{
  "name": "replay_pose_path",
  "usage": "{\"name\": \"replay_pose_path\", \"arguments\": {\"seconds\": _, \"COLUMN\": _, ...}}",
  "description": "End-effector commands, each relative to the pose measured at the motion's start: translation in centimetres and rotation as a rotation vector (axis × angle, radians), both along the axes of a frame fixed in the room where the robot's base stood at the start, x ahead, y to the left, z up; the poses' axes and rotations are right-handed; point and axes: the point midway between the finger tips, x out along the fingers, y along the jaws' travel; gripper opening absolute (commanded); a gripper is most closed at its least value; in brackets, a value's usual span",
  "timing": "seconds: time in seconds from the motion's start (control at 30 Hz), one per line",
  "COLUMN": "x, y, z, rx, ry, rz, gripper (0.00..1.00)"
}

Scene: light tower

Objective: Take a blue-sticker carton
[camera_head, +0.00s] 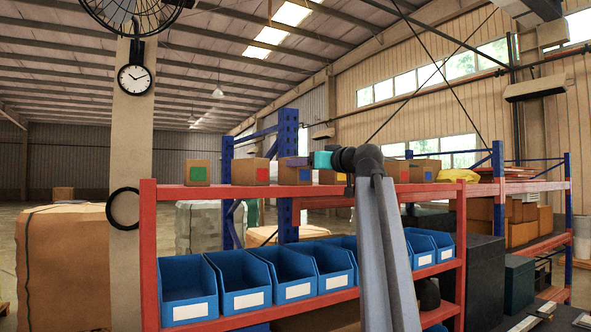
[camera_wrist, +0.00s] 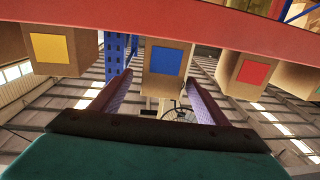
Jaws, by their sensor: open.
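A brown carton with a blue sticker (camera_wrist: 166,60) is in the middle of the wrist view, its sticker face towards me. In the head view this carton (camera_head: 288,175) stands on the red shelf's top board, partly hidden by my gripper. My gripper (camera_wrist: 157,80) is open and empty; its two purple fingers point at the carton, one towards each side of it. Whether they overlap its sides I cannot tell. In the head view my gripper (camera_head: 297,161) is at the carton's upper part.
On the same board, a red-sticker carton (camera_head: 250,172) and a green-sticker carton (camera_head: 198,173) stand to the left. A yellow-sticker carton (camera_head: 328,178) stands close to the right, partly behind my wrist. Blue bins (camera_head: 240,282) fill the board below. A blue upright (camera_head: 289,135) rises behind.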

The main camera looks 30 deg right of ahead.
Motion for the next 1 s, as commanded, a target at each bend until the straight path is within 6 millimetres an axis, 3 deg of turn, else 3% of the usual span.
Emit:
{"name": "replay_pose_path", "arguments": {"seconds": 0.57, "x": 1.1, "y": 0.1, "z": 0.0, "rx": -0.001, "ry": 0.000, "rz": 0.001, "gripper": 0.69}}
{"name": "replay_pose_path", "arguments": {"seconds": 1.0, "x": 4.7, "y": 0.5, "z": 0.2, "rx": 0.000, "ry": 0.002, "rz": 0.002, "gripper": 0.69}}
